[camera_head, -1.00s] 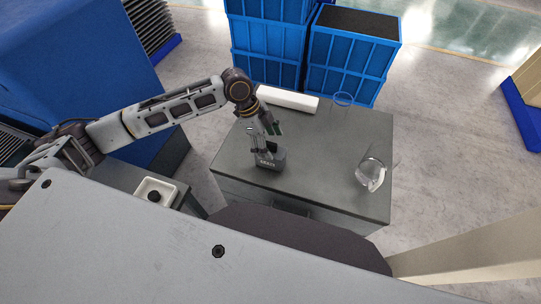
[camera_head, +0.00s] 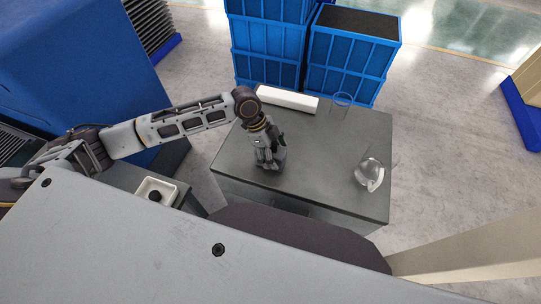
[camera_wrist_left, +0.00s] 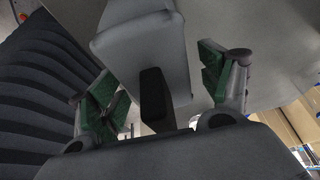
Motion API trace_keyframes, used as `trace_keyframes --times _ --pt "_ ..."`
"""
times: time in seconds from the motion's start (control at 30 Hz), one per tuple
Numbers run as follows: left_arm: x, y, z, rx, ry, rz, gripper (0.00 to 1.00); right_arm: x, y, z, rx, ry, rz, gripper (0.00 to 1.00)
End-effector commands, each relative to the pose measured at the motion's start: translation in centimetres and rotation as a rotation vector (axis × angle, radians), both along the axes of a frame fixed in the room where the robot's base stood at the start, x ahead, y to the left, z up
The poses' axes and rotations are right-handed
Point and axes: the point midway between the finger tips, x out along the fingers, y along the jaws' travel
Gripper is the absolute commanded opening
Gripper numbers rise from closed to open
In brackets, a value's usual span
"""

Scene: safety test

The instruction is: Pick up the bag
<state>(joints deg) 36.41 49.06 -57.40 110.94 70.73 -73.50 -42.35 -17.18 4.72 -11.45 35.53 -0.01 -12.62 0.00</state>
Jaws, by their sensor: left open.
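My right gripper is not in view.
A clear glass (camera_head: 341,104) and a long white box (camera_head: 287,99) are at the back edge. Blue crates (camera_head: 347,65) stand behind. The table's middle is clear.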

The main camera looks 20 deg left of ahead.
Motion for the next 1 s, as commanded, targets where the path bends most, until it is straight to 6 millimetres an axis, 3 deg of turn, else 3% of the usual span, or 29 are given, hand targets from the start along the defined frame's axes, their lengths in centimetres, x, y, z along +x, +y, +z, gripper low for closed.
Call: trace_keyframes --times 0.2,0.73,1.0 --pt "-0.01 0.0 0.01 0.0 0.0 0.0 0.79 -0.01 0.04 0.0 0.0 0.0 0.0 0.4" --pt "0.03 -0.02 0.09 -0.001 -0.001 0.0 0.11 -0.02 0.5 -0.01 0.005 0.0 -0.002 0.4" --pt "0.04 -0.02 0.27 -0.001 -0.001 -0.001 0.11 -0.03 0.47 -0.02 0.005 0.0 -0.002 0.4"
